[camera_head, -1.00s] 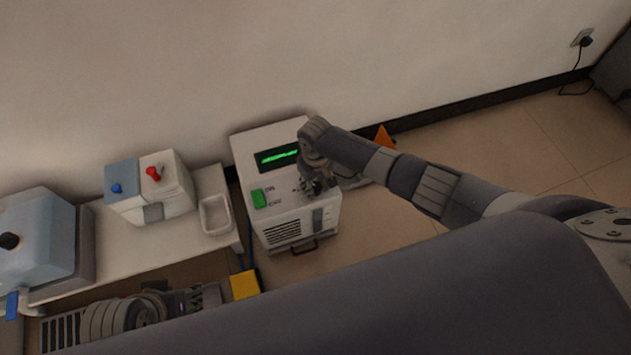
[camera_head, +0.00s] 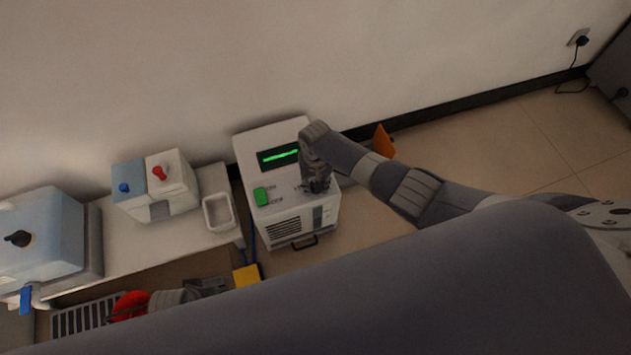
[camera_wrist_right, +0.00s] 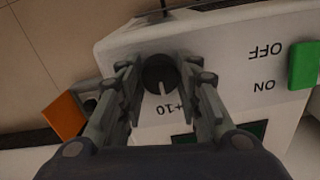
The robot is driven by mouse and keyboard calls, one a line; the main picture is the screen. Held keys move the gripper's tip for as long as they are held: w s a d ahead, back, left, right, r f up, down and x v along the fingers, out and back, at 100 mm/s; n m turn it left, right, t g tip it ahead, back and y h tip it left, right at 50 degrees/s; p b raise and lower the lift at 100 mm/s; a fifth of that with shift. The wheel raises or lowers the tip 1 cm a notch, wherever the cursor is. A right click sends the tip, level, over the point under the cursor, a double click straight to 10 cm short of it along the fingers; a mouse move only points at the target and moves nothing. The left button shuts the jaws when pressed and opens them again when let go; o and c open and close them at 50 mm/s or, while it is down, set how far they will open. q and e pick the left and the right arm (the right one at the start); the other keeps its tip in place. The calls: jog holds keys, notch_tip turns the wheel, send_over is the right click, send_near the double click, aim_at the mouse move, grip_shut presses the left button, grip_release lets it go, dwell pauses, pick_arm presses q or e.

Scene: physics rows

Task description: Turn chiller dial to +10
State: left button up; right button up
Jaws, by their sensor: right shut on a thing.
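The chiller (camera_head: 285,222) is a white box on the floor by the wall, with a dark display (camera_head: 279,155) showing a green line. Its dark round dial (camera_wrist_right: 160,74) shows in the right wrist view, its pale pointer line directed toward the "+10" mark (camera_wrist_right: 179,108). My right gripper (camera_wrist_right: 158,72) is shut on the dial, one finger on each side; it also shows over the chiller top in the head view (camera_head: 317,186). My left gripper (camera_head: 208,286) is at the bottom left of the head view, away from the chiller; its fingers are too small and partly hidden to read.
A green switch (camera_head: 261,196) with ON and OFF labels is on the chiller. A bench at left holds a white tray (camera_head: 218,213), a box with red and blue knobs (camera_head: 157,187) and a blue-grey device (camera_head: 42,237). An orange piece (camera_head: 384,141) stands behind my right arm.

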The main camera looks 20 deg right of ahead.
dwell(0.4)
jog(key=o, duration=1.1)
notch_tip(320, 180, up, 12)
dwell(0.5)
